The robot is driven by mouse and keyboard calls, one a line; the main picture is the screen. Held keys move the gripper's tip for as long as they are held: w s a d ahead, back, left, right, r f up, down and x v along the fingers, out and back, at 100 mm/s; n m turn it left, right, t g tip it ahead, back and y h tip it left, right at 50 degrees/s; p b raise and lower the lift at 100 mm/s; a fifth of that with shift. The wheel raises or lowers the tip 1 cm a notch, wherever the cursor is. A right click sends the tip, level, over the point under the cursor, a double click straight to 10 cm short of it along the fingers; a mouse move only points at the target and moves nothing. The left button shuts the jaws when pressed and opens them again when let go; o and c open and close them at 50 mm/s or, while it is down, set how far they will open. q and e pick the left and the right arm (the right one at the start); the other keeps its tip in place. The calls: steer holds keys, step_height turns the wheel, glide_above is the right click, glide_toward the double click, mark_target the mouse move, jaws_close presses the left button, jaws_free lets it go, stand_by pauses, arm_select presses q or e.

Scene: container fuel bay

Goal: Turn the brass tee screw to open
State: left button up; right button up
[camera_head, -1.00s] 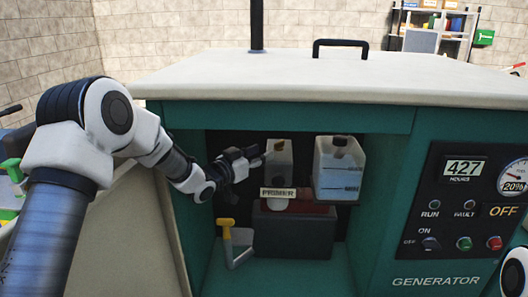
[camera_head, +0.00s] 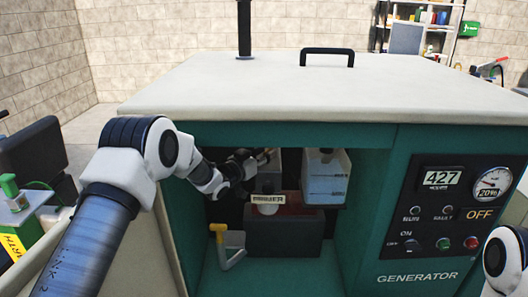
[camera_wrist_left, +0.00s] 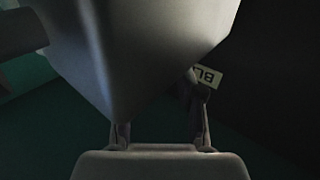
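I cannot make out the brass tee screw in either view. My left arm reaches into the teal generator's open bay. In the head view the left gripper (camera_head: 256,160) is small and dark, beside the upper part of the grey canister (camera_head: 268,184). In the left wrist view its two fingers (camera_wrist_left: 162,135) stand apart, with no held object visible between them. A large grey tapering body (camera_wrist_left: 135,50) fills the upper part and hides part of the fingers. A pale label reading "BL" (camera_wrist_left: 208,77) shows beside the right finger. My right gripper is out of view.
A PRIMER label (camera_head: 268,198) and dark red-topped box (camera_head: 285,230) sit below the gripper. A translucent tank (camera_head: 326,178) is to the right. A yellow-handled lever (camera_head: 222,240) stands at lower left. The bay floor (camera_head: 290,275) has free room in front.

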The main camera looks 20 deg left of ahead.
arm_select(q)
jaws_close()
steer(key=n+y+b, duration=0.1)
steer(key=n+t+y+b, duration=0.1)
steer(key=y+b, duration=0.1)
steer(key=shift+d+f+y, duration=0.2)
steer(key=shift+d+y, duration=0.1)
steer(key=shift+d, duration=0.05)
steer(key=shift+d+r+n+y+b, duration=0.1)
steer(key=shift+n+y+b, duration=0.3)
steer(key=shift+n+y, duration=0.25)
steer(key=shift+r+n+y, duration=0.15)
steer(key=shift+n+y, duration=0.5)
steer(key=shift+y, duration=0.5)
jaws_free()
steer(key=shift+s, duration=0.1)
